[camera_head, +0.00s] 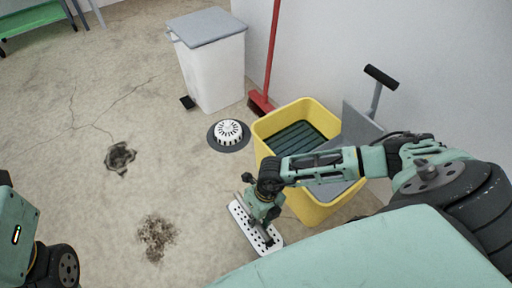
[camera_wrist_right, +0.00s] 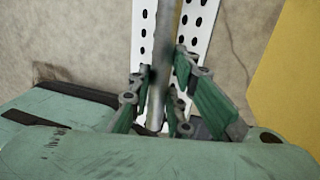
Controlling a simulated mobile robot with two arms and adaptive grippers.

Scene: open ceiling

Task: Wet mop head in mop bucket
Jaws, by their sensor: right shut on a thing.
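The mop bucket (camera_head: 259,150) is a yellow tub with a dark ribbed surface inside and a grey wringer with a black-handled lever at its right side. My right arm crosses in front of it and hides part of it. The mop head (camera_head: 240,213) is a white plate with rows of holes, outside the bucket at its lower left; it also shows in the right wrist view (camera_wrist_right: 143,25). I cannot tell if it touches the floor. My right gripper (camera_head: 262,207) is shut on the mop's metal pole (camera_wrist_right: 157,85), just above the plate. My left gripper is out of view.
A white bin (camera_head: 213,72) with a grey lid and a red-handled broom (camera_head: 271,50) stand behind the bucket by the wall. A white domed floor drain (camera_head: 228,132) lies left of the bucket. Dark stains (camera_head: 157,233) mark the otherwise open floor at left.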

